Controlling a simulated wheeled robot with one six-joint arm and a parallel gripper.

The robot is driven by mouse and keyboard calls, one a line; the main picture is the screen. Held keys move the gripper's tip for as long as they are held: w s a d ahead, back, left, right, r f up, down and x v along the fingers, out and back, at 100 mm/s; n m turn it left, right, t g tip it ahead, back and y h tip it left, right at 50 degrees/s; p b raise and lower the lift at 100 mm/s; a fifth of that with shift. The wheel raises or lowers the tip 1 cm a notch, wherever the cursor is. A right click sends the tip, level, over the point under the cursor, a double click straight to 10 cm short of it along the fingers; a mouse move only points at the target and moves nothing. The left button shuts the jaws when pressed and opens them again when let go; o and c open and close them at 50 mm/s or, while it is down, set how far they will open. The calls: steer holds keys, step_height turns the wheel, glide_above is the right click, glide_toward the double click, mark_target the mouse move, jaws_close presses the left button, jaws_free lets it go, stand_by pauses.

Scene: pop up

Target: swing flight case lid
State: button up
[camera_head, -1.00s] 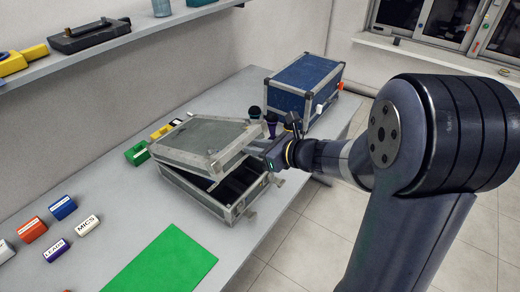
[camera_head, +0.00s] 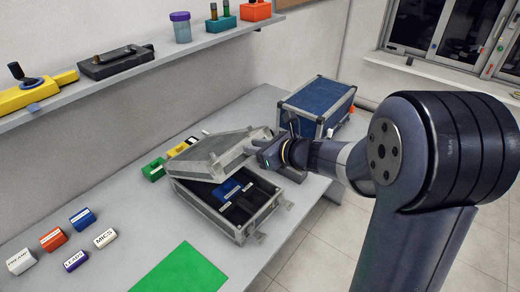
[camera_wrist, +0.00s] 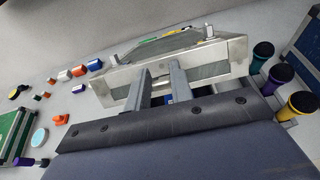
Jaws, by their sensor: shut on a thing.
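The grey flight case (camera_head: 232,218) stands on the table with its lid (camera_head: 217,157) tilted part-way up. Dark foam and labelled blue and black blocks (camera_head: 228,190) show inside it. My gripper (camera_head: 262,150) is at the lid's right edge. In the wrist view the lid (camera_wrist: 203,62) shows its metal-framed edge, and the two fingers of my gripper (camera_wrist: 160,85) reach to that edge, shut on it. The exact contact at the fingertips is partly hidden by the lid.
A blue case (camera_head: 316,100) stands behind at the right. Labelled blocks (camera_head: 80,240) and a green mat (camera_head: 172,272) lie on the table (camera_head: 120,190). A shelf (camera_head: 130,70) with tools hangs above. Microphones (camera_wrist: 262,50) stand beside the case.

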steer(key=shift+w+a+r, duration=0.15)
steer(key=shift+r, duration=0.25)
steer(key=shift+w+a+r+p, duration=0.4)
steer(key=shift+r+p, duration=0.1)
steer(key=shift+r, duration=0.1)
steer(key=shift+w+a+r+p, duration=0.25)
steer(key=shift+a+r+p, duration=0.2)
steer(key=shift+r+p, duration=0.15)
steer(key=shift+w+a+r+p, duration=0.35)
steer(key=shift+a+r+p, duration=0.1)
steer(key=shift+r, duration=0.2)
steer(key=shift+w+a+r+p, duration=0.65)
steer(key=shift+a+r+p, duration=0.15)
steer(key=shift+r+p, duration=0.2)
steer(key=shift+w+a+r, duration=0.2)
steer(key=shift+r, duration=0.05)
jaws_close()
steer(key=shift+w+a+r+p, duration=0.75)
steer(key=shift+a+r+p, duration=0.2)
steer(key=shift+p, duration=0.2)
